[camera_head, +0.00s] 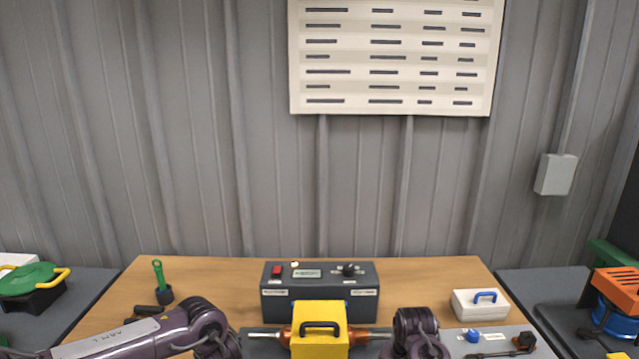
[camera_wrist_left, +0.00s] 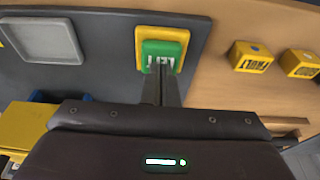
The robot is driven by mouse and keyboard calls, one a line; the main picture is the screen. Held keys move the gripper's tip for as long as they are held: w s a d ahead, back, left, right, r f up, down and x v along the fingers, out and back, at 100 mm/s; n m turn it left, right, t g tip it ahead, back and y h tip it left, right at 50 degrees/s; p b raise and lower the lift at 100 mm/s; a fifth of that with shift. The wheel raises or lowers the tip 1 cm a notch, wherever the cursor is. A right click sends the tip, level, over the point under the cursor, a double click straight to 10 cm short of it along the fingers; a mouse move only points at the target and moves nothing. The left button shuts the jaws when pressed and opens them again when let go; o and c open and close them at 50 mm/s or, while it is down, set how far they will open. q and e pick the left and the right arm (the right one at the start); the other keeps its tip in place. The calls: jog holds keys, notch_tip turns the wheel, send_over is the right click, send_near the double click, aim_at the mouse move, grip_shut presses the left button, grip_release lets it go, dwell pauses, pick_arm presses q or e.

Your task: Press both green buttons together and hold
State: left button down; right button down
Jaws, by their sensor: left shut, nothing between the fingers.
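In the left wrist view a green button (camera_wrist_left: 163,51) with white lettering sits on a yellow base on a dark grey panel. My left gripper (camera_wrist_left: 160,68) is shut and empty, its fingertips at the near edge of the green button and partly covering its lettering. I cannot tell whether they touch it or press it down. The head view shows neither green button. There my left arm comes in at the lower left and part of my right arm shows at the bottom right of centre; both grippers are out of that view.
A yellow guard (camera_head: 319,317) with a black handle covers a rotor on the wooden table (camera_head: 215,278). A dark control box (camera_head: 319,292) stands behind it. A white case (camera_head: 480,305) is at right, a green-handled tool (camera_head: 160,280) at left. Yellow blocks (camera_wrist_left: 249,57) lie beside the panel.

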pick_arm(q)
jog(key=shift+f, duration=0.2)
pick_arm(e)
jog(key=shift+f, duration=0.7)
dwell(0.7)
pick_arm(q)
jog(key=shift+s+f, duration=0.1)
jog(key=shift+f, duration=0.3)
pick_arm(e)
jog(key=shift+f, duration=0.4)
pick_arm(q)
jog(key=shift+s+f, duration=0.1)
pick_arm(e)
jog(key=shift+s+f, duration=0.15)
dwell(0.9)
pick_arm(q)
jog(key=w+v, duration=0.2)
jog(key=v, duration=0.6)
jog(key=shift+r, duration=0.25)
jog(key=shift+w, duration=0.1)
